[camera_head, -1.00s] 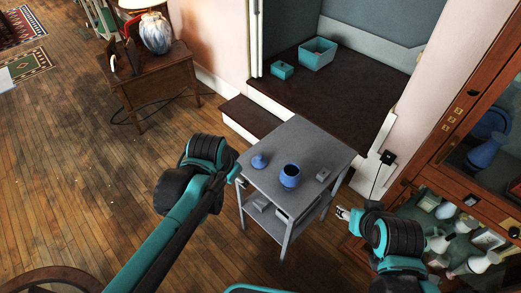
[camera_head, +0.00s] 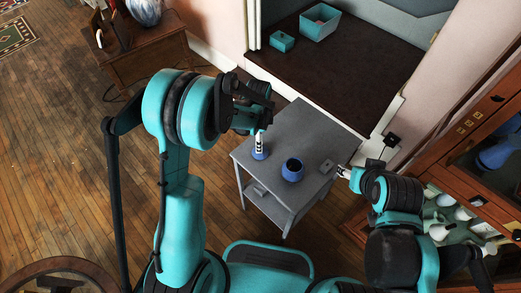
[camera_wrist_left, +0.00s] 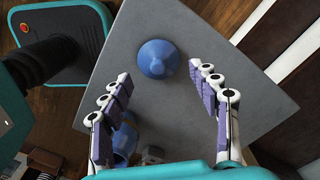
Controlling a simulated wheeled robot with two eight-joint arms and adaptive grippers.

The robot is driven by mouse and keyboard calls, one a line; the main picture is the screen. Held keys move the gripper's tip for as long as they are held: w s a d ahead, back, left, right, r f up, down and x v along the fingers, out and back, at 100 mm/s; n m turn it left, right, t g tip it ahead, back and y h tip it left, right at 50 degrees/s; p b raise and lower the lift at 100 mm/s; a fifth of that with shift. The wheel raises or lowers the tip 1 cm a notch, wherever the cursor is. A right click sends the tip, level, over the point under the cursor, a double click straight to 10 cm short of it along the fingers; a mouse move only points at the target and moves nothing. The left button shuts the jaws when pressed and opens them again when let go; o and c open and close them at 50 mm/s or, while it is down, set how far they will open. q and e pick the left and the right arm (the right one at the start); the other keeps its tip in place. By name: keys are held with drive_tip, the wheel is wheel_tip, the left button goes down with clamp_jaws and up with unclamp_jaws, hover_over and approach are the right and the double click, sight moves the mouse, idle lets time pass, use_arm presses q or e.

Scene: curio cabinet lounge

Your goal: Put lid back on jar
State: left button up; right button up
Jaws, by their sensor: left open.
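The blue lid (camera_head: 260,154) lies on the grey table (camera_head: 305,125), knob up, and is partly hidden behind my left gripper (camera_head: 259,142). In the left wrist view the lid (camera_wrist_left: 158,58) shows whole, just beyond and between the fingertips of my open, empty left gripper (camera_wrist_left: 160,72). The round blue jar (camera_head: 292,170) stands open on the table, to the right of the lid. In the left wrist view the jar (camera_wrist_left: 126,138) is partly hidden by a finger. My right gripper (camera_head: 344,173) is by the table's right edge, too small to tell its opening.
A small grey object (camera_head: 327,166) lies near the table's right edge. Teal boxes (camera_head: 320,22) stand on the dark platform behind. A glass-fronted wooden cabinet (camera_head: 470,125) is at the right. The table's back part is clear.

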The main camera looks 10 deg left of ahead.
use_arm(q)
drive_tip(key=f, duration=0.2)
drive_tip(key=f+b, duration=0.2)
drive_tip(key=f, duration=0.1)
drive_tip(key=shift+s+d+f, duration=0.1)
drive_tip(key=shift+d+f, duration=0.2)
drive_tip(key=shift+d, duration=0.05)
drive_tip(key=shift+r, duration=0.1)
drive_tip(key=shift+c, duration=0.6)
drive_tip(key=shift+s, duration=0.1)
clamp_jaws()
